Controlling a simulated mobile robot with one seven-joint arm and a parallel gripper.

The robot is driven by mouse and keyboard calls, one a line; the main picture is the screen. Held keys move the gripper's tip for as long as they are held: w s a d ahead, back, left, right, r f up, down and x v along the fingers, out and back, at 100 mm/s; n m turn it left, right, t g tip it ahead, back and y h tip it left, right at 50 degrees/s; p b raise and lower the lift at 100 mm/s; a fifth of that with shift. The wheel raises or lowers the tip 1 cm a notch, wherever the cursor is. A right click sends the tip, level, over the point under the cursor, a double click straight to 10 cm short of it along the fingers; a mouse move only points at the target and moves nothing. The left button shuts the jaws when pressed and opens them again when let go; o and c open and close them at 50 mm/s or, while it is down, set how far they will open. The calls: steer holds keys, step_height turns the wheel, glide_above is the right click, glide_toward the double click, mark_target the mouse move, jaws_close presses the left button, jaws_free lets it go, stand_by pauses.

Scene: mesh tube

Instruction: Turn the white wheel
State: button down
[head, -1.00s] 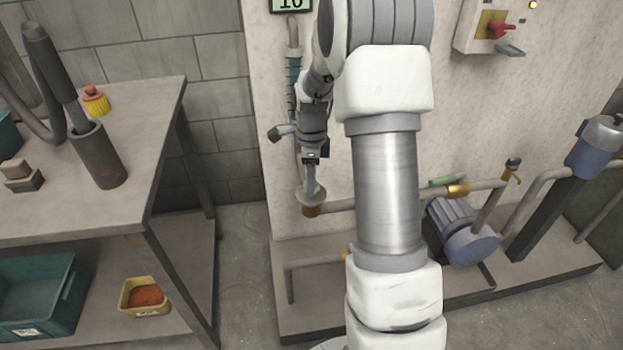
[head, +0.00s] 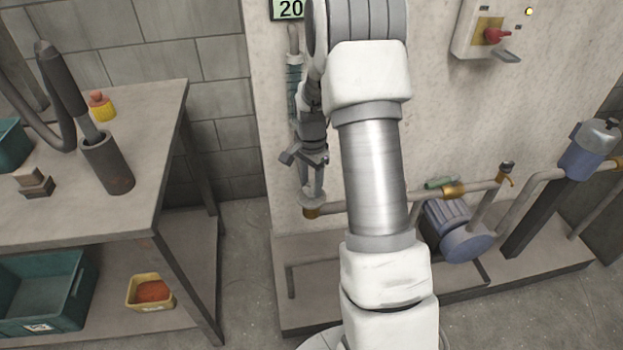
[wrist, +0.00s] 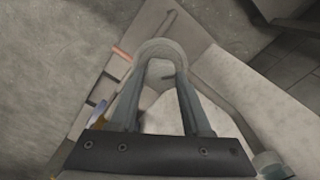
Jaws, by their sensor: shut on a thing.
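The white wheel (head: 311,201) is a small pale disc at the left end of a low pipe, above a brass fitting (head: 311,213). My gripper (head: 312,184) points down at it from above, its fingers shut on the wheel. In the wrist view the fingers (wrist: 159,76) slant in from both sides to the rounded pale wheel rim (wrist: 162,47). The fingers and my arm hide part of the wheel.
A wall display (head: 290,9) reads 20. A pipe with brass fittings (head: 453,192) runs right past a blue-grey motor (head: 462,235). A switch box (head: 487,28) hangs at upper right. A workbench (head: 60,232) stands left; floor between is clear.

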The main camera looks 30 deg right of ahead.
steer(key=n+p, duration=0.1)
steer(key=n, duration=0.4)
steer(key=shift+r+n+p, duration=0.1)
steer(key=shift+n+p, duration=0.2)
steer(key=shift+p, duration=0.1)
steer(key=n+p, duration=0.1)
steer(key=n, duration=0.3)
steer(key=n+p, duration=0.2)
steer(key=n, duration=0.3)
steer(key=shift+n, duration=0.4)
steer(key=shift+n+p, duration=0.75)
steer(key=shift+n, duration=1.55)
steer(key=shift+c, duration=1.8)
jaws_free()
